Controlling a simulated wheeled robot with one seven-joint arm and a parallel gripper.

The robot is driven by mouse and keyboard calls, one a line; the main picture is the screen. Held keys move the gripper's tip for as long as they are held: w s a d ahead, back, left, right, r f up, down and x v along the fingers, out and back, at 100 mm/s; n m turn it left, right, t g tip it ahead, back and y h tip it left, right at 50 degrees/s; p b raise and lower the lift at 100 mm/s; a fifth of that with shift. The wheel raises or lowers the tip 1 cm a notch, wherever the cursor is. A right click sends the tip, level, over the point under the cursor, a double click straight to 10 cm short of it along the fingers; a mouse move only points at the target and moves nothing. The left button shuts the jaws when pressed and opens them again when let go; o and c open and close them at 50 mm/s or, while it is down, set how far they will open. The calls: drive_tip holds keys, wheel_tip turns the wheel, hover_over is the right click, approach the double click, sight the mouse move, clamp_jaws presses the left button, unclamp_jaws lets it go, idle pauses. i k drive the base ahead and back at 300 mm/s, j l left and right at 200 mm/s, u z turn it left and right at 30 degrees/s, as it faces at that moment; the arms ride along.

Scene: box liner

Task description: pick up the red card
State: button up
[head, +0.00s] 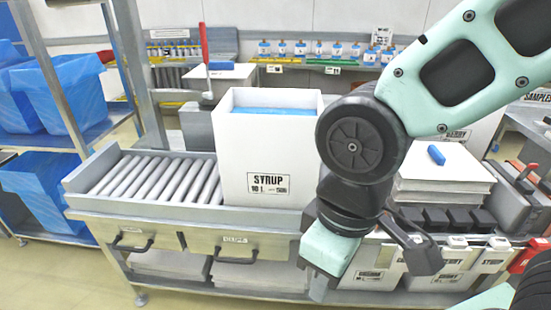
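No piece is clearly recognisable as the red card. A small red piece with a white patch (524,259) shows at the right edge, low beside the bench front; I cannot tell whether it is the card. My gripper (362,280) hangs at the lower middle, in front of the bench and right of the white SYRUP box (268,150). Its mint part and a dark grey part stand apart, but the fingers are not clear. Nothing is visibly held. My arm hides part of the bench behind it.
A roller conveyor (155,178) lies left of the SYRUP box. A stack of white sheets (445,172) with a blue block (436,154) stands right of my arm. Labelled white boxes (458,270) sit below. Blue-lined bins (60,95) fill the left shelves. Floor shows at lower left.

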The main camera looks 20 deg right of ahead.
sight(538, 246)
drive_tip(key=z, duration=2)
drive_tip(key=i+j, duration=0.7)
drive_tip(key=j+u, duration=0.05)
drive_tip(key=j, duration=0.05)
